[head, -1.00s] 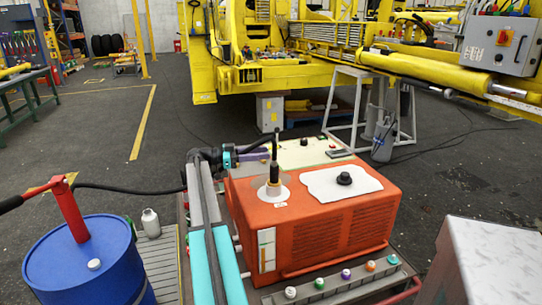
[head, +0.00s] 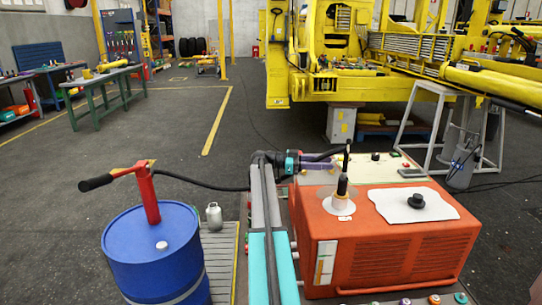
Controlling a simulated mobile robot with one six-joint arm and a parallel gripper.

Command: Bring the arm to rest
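My arm, with grey and turquoise links, is folded over the deck at the bottom middle. Its black wrist with a turquoise ring leads to my gripper (head: 328,160), which points right, low behind the orange box (head: 395,255). Dark and purple parts show at the gripper, close to a black upright rod (head: 344,175) on a white disc. The rod partly overlaps the gripper's end, so I cannot tell whether the fingers are open or shut, or whether they touch anything.
A blue drum (head: 155,255) with a red pump handle and hose stands left of my arm, beside a small grey bottle (head: 214,216). A yellow machine (head: 330,60) and grey stand (head: 430,125) are behind right. Green-legged benches (head: 105,82) stand back left. The floor between is clear.

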